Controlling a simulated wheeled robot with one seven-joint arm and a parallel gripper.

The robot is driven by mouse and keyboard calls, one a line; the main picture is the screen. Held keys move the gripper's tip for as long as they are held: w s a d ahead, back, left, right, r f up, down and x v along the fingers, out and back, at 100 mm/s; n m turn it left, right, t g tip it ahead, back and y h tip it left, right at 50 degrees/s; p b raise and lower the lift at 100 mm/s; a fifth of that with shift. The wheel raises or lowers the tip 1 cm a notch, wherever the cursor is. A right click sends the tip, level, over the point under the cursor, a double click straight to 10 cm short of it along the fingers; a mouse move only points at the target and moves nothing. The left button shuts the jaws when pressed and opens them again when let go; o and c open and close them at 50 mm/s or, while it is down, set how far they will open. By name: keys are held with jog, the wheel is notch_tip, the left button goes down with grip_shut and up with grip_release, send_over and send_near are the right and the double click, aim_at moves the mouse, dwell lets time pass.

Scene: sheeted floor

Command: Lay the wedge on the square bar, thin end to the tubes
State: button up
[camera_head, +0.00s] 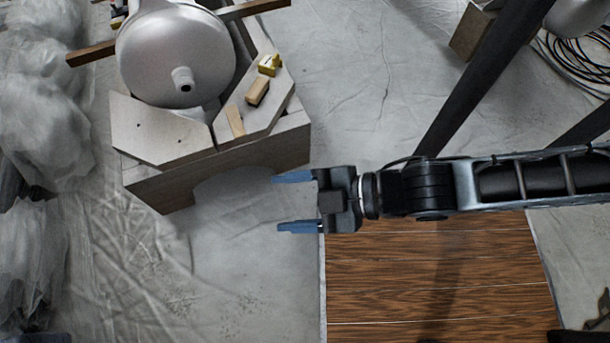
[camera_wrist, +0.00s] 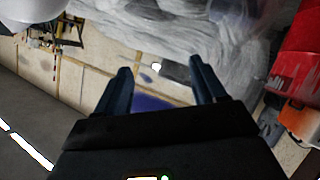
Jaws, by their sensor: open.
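Three small pieces lie in a row on the right slanted panel of a grey wooden stand: a yellow piece (camera_head: 268,65), a tan wooden block (camera_head: 257,91) and a flat light-wood strip (camera_head: 235,120). I cannot tell for sure which of them is the wedge. A dark square wooden bar (camera_head: 92,53) sticks out on both sides of a silver vessel above the stand. I cannot make out the tubes. My gripper (camera_head: 296,201) is open and empty, below and right of the stand, apart from these pieces. Its open fingers also show in the wrist view (camera_wrist: 161,78).
The grey wooden stand (camera_head: 160,187) carries the silver vessel (camera_head: 172,58). Plastic-wrapped bundles (camera_head: 45,100) line the left edge. A brown wood-plank panel (camera_head: 430,280) lies below my arm. Coiled cables (camera_head: 575,60) lie at upper right. The sheeted floor between stand and cables is mostly clear.

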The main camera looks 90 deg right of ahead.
notch_tip(320, 180, up, 10)
jog(key=s+a+m+t+y, duration=0.1)
jog(key=s+m, duration=0.1)
jog(key=m, duration=0.2)
jog(key=shift+f+m+t, duration=0.25)
jog(key=shift+m+t, duration=0.05)
jog(key=shift+m, duration=0.1)
jog(key=shift+r, duration=0.1)
notch_tip(320, 180, up, 19)
jog(key=p, duration=1.9)
